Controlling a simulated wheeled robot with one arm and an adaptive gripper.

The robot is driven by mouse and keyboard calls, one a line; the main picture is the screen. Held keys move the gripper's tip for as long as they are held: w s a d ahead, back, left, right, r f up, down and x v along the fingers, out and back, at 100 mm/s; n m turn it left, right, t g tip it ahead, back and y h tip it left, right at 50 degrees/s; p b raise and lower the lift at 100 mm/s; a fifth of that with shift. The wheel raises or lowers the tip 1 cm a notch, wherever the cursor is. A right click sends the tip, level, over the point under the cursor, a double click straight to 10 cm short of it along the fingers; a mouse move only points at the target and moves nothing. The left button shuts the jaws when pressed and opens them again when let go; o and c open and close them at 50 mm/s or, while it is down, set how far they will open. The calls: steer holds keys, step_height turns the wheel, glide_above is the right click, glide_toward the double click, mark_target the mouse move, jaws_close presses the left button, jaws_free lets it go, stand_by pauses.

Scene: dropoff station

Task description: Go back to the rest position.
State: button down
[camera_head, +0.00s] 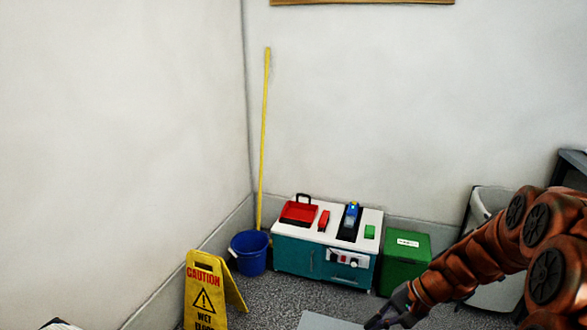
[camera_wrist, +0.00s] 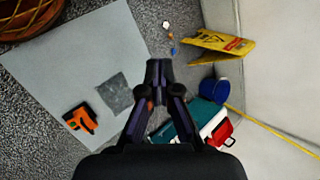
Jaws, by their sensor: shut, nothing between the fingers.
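My gripper (camera_wrist: 158,68) is shut and empty in the wrist view, its fingertips together above the grey floor. In the head view my gripper (camera_head: 376,322) shows at the bottom edge, at the end of my orange arm, in front of the green bin. Its fingertips are partly cut off there. No object touches it in either view.
A green bin (camera_head: 404,262), blue bucket (camera_head: 249,262) and yellow caution sign (camera_head: 204,290) are nearby. A light floor panel (camera_wrist: 60,60) holds an orange-and-black item (camera_wrist: 80,119).

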steer(key=s+a+r+n+g+h+p, duration=0.1)
steer(key=s+a+r+n+h+p, duration=0.1)
steer(key=s+r+p, duration=0.4)
steer(key=s+a+r+n+g+h+p, duration=0.1)
steer(key=s+a+r+n+p, duration=0.15)
steer(key=s+r, duration=0.65)
steer(key=s+d+r+n+h+p, duration=0.2)
steer(key=s+d+r+h+p, duration=0.2)
steer(key=s+r+p, duration=0.3)
steer(key=s+r, duration=0.4)
steer(key=s, duration=0.1)
steer(key=shift+s+h+p, duration=0.3)
steer(key=shift+s+h, duration=0.05)
steer(key=shift+h, duration=0.05)
steer(key=shift+n, duration=0.25)
